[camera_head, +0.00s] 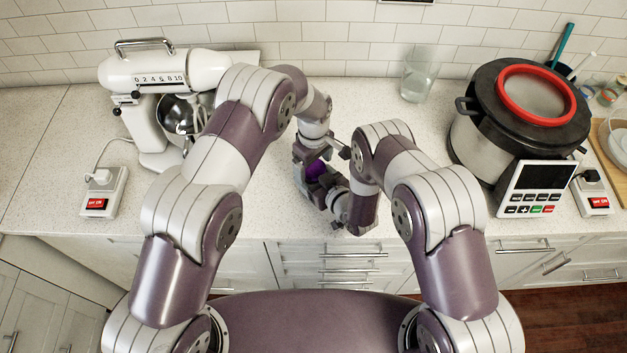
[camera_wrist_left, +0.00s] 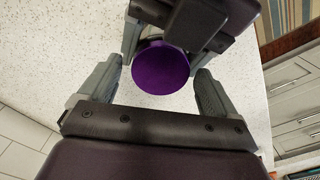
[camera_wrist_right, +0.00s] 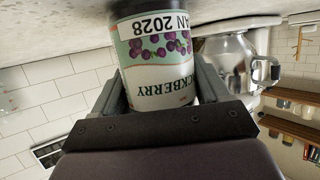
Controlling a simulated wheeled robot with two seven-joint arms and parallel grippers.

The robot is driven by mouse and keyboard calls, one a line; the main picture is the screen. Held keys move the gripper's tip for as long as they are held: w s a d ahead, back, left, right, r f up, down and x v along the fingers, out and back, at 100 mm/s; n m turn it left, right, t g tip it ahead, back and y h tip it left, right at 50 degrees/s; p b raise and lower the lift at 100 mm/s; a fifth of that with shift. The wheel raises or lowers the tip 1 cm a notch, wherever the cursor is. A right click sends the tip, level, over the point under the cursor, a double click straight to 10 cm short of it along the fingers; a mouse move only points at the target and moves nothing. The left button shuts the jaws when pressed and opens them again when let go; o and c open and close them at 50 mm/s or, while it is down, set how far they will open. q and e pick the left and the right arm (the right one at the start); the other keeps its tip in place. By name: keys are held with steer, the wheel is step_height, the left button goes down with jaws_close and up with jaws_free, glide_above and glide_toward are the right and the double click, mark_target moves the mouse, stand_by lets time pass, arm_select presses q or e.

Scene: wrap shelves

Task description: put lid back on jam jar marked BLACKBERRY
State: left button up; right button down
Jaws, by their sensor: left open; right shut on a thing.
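The jam jar (camera_wrist_right: 155,60) fills the upper middle of the right wrist view. Its label reads BLACKBERRY, upside down there, with part of a 2028 date. My right gripper (camera_head: 325,190) is shut around the jar's side and holds it upright over the counter's front part. A round purple lid (camera_wrist_left: 160,68) shows face-on in the left wrist view, at the jar's top; it also shows in the head view (camera_head: 316,170). My left gripper (camera_head: 306,158) is open, its fingers to either side of the lid with gaps. The lid's lower edge is hidden, so I cannot tell how snugly it sits.
A white stand mixer (camera_head: 150,85) stands at the left and a large cooker (camera_head: 500,125) at the right. A clear glass (camera_head: 418,75) stands at the back. Two switched sockets (camera_head: 103,190) (camera_head: 592,190) lie near the front. The counter's middle back (camera_head: 350,95) is free.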

arm_select(q)
steer(key=c, duration=1.1)
steer(key=m, duration=0.4)
steer(key=shift+m, duration=0.4)
steer(key=m, duration=0.4)
steer(key=shift+m, duration=0.4)
steer(key=o, duration=1.1)
steer(key=shift+o, duration=0.2)
